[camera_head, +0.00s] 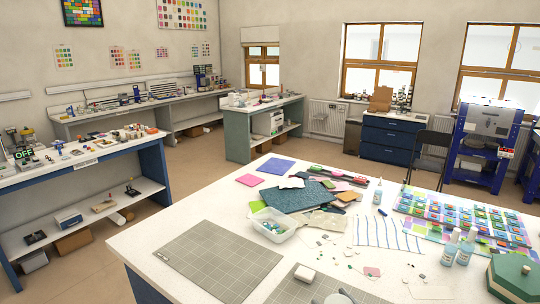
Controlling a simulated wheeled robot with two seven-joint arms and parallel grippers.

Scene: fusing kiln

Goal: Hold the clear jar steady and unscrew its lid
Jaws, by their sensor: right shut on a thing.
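The clear jar and its lid cannot be made out in this view. A small part of a rounded grey shape, which looks like my right gripper (335,298), shows at the bottom edge, over the front of the white worktable (185,220). Its fingertips and what it is shut on are cut off below the picture. My left gripper is not in view.
A white block (305,274) lies near the front.

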